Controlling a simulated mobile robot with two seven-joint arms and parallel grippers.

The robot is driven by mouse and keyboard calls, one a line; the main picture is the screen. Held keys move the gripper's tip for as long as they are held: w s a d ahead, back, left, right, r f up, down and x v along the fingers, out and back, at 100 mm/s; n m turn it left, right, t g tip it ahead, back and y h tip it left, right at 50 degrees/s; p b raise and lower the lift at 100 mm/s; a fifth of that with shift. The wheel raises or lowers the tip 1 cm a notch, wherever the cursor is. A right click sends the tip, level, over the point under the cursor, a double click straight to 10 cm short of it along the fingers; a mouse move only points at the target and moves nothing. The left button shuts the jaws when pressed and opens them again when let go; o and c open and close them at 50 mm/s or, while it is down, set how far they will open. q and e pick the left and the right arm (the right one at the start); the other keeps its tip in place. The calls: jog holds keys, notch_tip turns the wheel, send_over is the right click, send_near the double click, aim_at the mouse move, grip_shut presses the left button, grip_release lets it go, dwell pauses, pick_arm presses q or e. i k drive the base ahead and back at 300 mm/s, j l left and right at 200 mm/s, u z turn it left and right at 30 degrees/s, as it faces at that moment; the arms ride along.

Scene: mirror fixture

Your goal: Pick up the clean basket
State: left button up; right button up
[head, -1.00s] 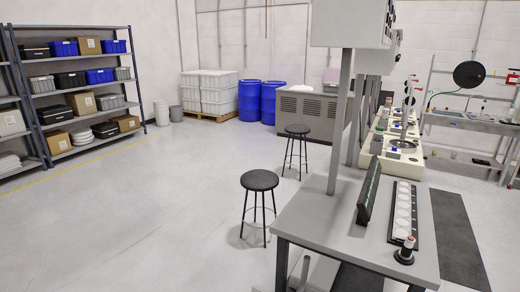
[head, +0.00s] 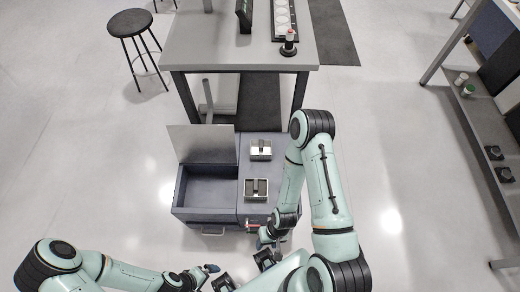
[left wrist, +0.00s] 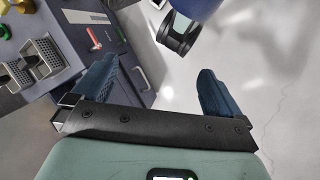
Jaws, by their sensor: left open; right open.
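Two small metal baskets with dark handles sit on the right half of a grey cart top in the head view: a far one (head: 260,150) and a near one (head: 256,189). They also show at the left edge of the left wrist view, as perforated metal baskets (left wrist: 50,54). I cannot tell which one is the clean basket. My right gripper (head: 266,245) is open and empty by the cart's near right edge, short of the near basket. My left gripper (head: 214,276) is open and empty at the bottom of the head view; its spread blue fingers frame the left wrist view (left wrist: 155,92).
The cart's left half is an open, empty dark bin (head: 209,187) with its lid (head: 202,143) raised behind. A grey table (head: 185,50) stands beyond, a black stool (head: 130,24) at upper left. A shelf unit (head: 480,120) is at right. Floor is clear on both sides.

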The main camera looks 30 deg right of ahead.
aim_at(260, 148)
jog(key=k+l+u, duration=0.15)
jog(key=k+u, duration=0.15)
jog(key=u, duration=0.2)
jog(key=k+u, duration=0.25)
jog(key=u, duration=0.25)
jog(key=k+u, duration=0.3)
jog(key=u, duration=0.15)
jog(key=k+l+u, duration=0.1)
jog(key=k+u, duration=0.15)
jog(key=u, duration=0.15)
jog(key=k+u, duration=0.25)
jog(key=u, duration=0.15)
jog(key=k+u, duration=0.35)
jog(key=k+l+u, duration=0.1)
jog(key=k+u, duration=0.4)
jog(key=u, duration=0.2)
jog(key=k+u, duration=0.35)
jog(key=k+l, duration=0.25)
jog(key=k, duration=0.15)
jog(key=k+l, duration=0.25)
jog(key=k, duration=0.15)
jog(key=k+l+z, duration=0.1)
jog(key=l, duration=0.2)
jog(key=k+l+z, duration=0.15)
jog(key=l, duration=0.2)
jog(key=k+l+z, duration=0.1)
jog(key=l, duration=0.75)
jog(key=i+l, duration=0.1)
jog(key=l, duration=0.4)
